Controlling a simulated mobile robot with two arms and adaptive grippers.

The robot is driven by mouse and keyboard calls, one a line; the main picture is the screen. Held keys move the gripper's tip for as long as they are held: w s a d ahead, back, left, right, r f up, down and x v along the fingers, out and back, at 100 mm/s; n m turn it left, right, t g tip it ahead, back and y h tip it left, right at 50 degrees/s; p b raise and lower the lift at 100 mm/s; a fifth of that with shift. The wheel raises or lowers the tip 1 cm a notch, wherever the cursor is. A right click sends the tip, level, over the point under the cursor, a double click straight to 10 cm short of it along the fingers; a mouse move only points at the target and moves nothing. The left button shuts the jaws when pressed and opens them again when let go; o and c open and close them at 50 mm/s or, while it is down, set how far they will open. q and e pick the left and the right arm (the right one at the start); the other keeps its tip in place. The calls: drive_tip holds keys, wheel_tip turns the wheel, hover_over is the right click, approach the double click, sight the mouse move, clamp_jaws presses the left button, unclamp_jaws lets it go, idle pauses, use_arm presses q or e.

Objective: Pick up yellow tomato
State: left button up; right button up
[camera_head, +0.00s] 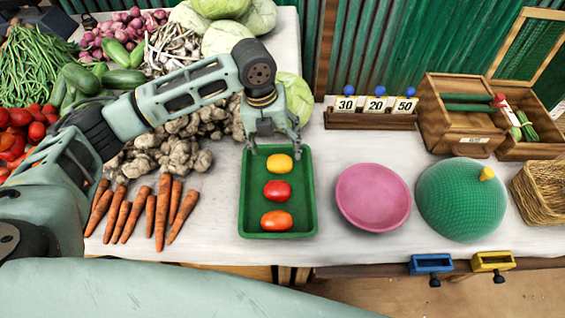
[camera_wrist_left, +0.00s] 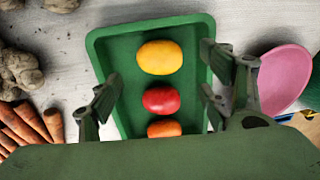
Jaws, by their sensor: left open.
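The yellow tomato (camera_head: 280,163) lies at the far end of a green tray (camera_head: 246,200), in line with a red tomato (camera_head: 277,190) and an orange-red tomato (camera_head: 276,220). My left gripper (camera_head: 274,146) is open and empty above the tray's far end, just beyond the yellow tomato in the head view. In the left wrist view the yellow tomato (camera_wrist_left: 160,57) shows whole, ahead of the two spread fingers (camera_wrist_left: 158,100). The red tomato (camera_wrist_left: 161,100) appears between the fingertips there, and the orange-red one is partly hidden by the gripper body. My right gripper is not in view.
A pink bowl (camera_head: 373,197) and a green dome-shaped thing (camera_head: 460,200) stand right of the tray. Carrots (camera_head: 160,212) and ginger-like roots (camera_head: 150,158) lie to the left. Number cards (camera_head: 375,104) and wooden boxes (camera_head: 457,115) stand behind.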

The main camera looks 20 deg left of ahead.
sight(277, 159)
use_arm(q)
drive_tip(key=f, duration=0.7)
drive_tip(key=shift+w+d+f+p, duration=0.15)
drive_tip(key=shift+d+f+p, duration=0.1)
drive_tip(key=shift+p, duration=0.1)
drive_tip(key=shift+r, duration=0.1)
drive_tip(key=c, duration=1.2)
drive_tip(key=shift+r, duration=0.1)
drive_tip(key=shift+c, duration=0.2)
